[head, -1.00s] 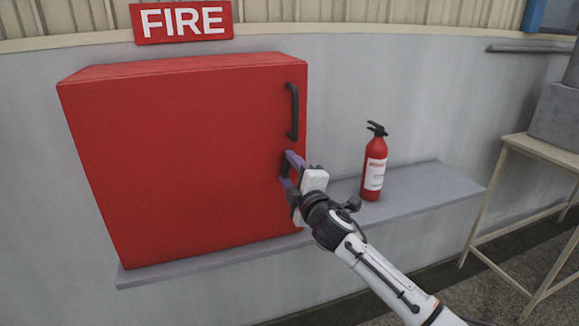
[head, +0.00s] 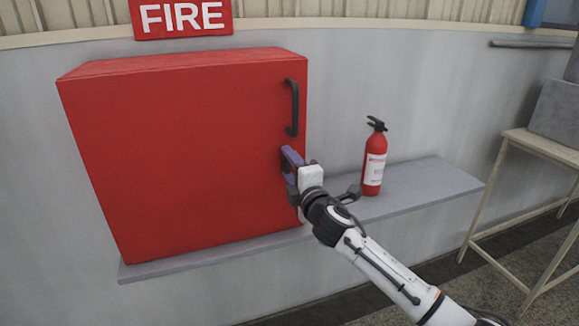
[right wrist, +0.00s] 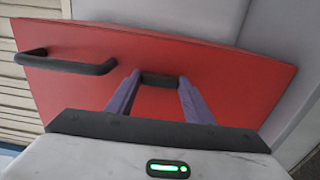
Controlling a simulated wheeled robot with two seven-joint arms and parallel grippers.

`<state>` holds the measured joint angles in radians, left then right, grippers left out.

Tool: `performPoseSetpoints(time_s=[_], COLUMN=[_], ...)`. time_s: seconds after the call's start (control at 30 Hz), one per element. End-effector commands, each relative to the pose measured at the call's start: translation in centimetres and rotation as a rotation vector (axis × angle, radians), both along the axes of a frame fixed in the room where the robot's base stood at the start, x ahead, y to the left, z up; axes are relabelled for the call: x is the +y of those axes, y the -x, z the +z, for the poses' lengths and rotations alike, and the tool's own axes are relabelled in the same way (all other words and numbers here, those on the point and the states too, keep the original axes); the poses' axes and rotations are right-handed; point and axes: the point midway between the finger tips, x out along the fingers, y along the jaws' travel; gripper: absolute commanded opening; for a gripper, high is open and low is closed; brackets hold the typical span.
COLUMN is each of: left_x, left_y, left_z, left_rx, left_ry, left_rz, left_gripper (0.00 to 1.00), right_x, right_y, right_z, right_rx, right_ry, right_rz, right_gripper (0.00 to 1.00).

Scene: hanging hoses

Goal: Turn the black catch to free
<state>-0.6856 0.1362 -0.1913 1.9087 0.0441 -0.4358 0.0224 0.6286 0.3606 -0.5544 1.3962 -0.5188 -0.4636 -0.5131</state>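The black catch (right wrist: 160,80) is a small dark block on the red cabinet door, below the handle. In the right wrist view it fills the space between my right gripper's two purple fingers, and both fingertips appear to touch its ends. In the head view my right gripper (head: 288,169) is at the right edge of the door (head: 185,165) and hides most of the catch. The catch's exact angle is hard to tell. The door looks closed. My left gripper is not in view.
A black handle (head: 292,107) stands out from the door just above my right gripper. A fire extinguisher (head: 373,160) stands on the grey ledge (head: 430,185) to the right of my gripper. A beige table (head: 545,147) stands at the far right.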

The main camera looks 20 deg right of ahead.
Motion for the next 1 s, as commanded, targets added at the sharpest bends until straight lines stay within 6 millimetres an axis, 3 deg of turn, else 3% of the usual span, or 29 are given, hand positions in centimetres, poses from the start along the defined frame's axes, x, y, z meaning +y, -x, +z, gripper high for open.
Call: performPoseSetpoints(time_s=[0.03, 0.1, 0.53, 1.0], left_x=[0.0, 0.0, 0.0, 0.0], left_y=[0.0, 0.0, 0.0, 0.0], left_z=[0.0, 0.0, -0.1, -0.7], left_rx=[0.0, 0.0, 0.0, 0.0], left_ry=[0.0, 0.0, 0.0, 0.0], left_rz=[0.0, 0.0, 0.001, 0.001], left_gripper=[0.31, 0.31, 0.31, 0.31], right_x=[0.0, 0.0, -0.1, -0.3], right_y=[0.0, 0.0, 0.9, 8.5], right_z=[0.0, 0.0, -0.1, -0.1], right_rx=[-0.001, 0.0, 0.0, 0.0], right_ry=[0.003, 0.002, 0.0, 0.0], right_rz=[-0.001, -0.001, -0.001, 0.001], right_gripper=[0.55, 0.66, 0.66, 0.66])
